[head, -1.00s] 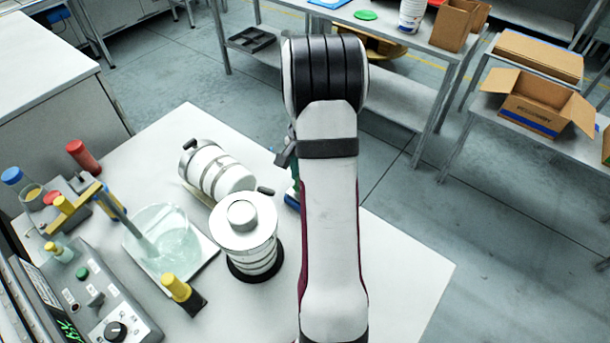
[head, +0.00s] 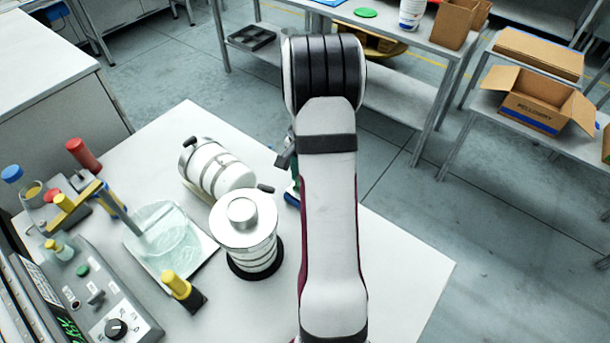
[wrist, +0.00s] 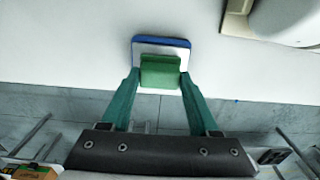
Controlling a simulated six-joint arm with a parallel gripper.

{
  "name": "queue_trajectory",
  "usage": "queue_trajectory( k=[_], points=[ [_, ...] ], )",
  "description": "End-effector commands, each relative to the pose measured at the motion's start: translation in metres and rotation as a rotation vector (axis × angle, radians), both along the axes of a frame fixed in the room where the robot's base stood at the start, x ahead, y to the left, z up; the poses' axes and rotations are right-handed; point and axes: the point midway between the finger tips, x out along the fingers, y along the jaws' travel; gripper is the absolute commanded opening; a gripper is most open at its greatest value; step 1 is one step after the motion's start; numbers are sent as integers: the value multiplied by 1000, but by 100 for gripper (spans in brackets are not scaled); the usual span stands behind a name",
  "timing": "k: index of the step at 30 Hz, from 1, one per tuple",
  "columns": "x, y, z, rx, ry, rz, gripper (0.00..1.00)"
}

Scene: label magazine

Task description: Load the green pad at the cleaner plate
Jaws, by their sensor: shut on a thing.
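My gripper (wrist: 160,76) has green fingers, shut on the green block of a pad (wrist: 161,70). The pad has a white layer and a blue edge around the green block. In the wrist view it is over or on the white table; whether it touches is unclear. In the head view my arm hides most of the gripper, and only a bit of blue and white pad (head: 291,194) shows at its left side. A pale square plate (head: 168,245) with a wet, greenish film lies on the table to the left; I cannot tell if it is the cleaner plate.
A white ringed canister (head: 247,232) stands between the plate and my arm; another (head: 216,168) lies behind it. A yellow-capped black block (head: 183,289) sits by the plate. A yellow-and-grey lever (head: 100,200) reaches over it. A control box (head: 100,305) stands front left. Table right is clear.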

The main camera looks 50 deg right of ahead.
Motion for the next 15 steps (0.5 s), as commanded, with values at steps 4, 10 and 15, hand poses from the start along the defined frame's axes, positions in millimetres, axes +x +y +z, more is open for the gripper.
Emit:
queue_trajectory(
  k=[4, 10, 15],
  points=[
    [0, 0, -2, 1, 0, 0, 17],
    [0, 0, -5, 1, 0, 0, 17],
    [0, 0, -7, 1, 0, 0, 17]
  ],
)
